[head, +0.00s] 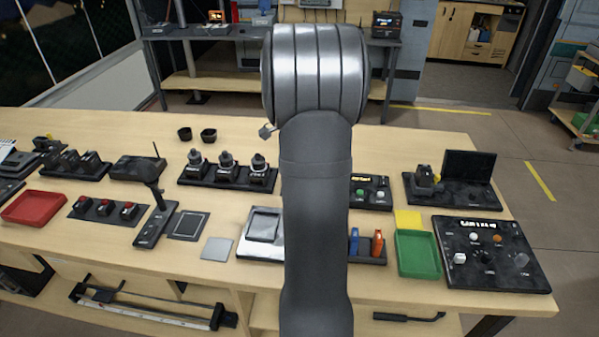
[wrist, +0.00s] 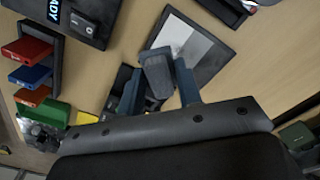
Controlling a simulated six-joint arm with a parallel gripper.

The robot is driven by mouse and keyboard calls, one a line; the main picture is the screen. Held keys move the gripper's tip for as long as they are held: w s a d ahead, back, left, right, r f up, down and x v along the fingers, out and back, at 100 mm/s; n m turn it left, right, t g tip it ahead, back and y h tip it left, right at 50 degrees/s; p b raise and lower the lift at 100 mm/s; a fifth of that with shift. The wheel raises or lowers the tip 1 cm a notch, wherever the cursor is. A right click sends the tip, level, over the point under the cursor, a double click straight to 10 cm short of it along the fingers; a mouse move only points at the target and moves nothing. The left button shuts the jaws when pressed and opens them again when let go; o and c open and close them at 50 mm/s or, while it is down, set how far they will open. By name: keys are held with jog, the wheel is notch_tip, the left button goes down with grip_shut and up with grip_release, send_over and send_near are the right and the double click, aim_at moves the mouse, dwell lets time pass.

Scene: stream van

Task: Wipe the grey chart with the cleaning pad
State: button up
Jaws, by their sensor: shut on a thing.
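In the wrist view, my gripper (wrist: 160,82) is shut on a small grey block, the cleaning pad (wrist: 156,70), held between its two blue fingers. Beyond the pad is a dark-framed panel, apparently the grey chart (wrist: 203,57). Its face is part pale and part grey. The pad overlaps the chart's near left edge in this view; I cannot tell whether they touch. In the head view, my arm hides the gripper and pad, and I cannot clearly pick out the chart there.
A rack with red and blue blocks (wrist: 32,75) stands left in the wrist view. In the head view, a green tray (head: 418,254) and a control panel (head: 490,252) are right of my arm. A silver panel (head: 263,228) and a light square (head: 217,248) are left.

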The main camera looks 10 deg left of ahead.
jog(key=shift+f, duration=0.15)
jog(key=shift+f, duration=3.65)
jog(key=shift+w+f, duration=0.25)
jog(key=shift+w, duration=3.5)
jog(key=shift+s, duration=3.7)
jog(key=shift+r, duration=4.1)
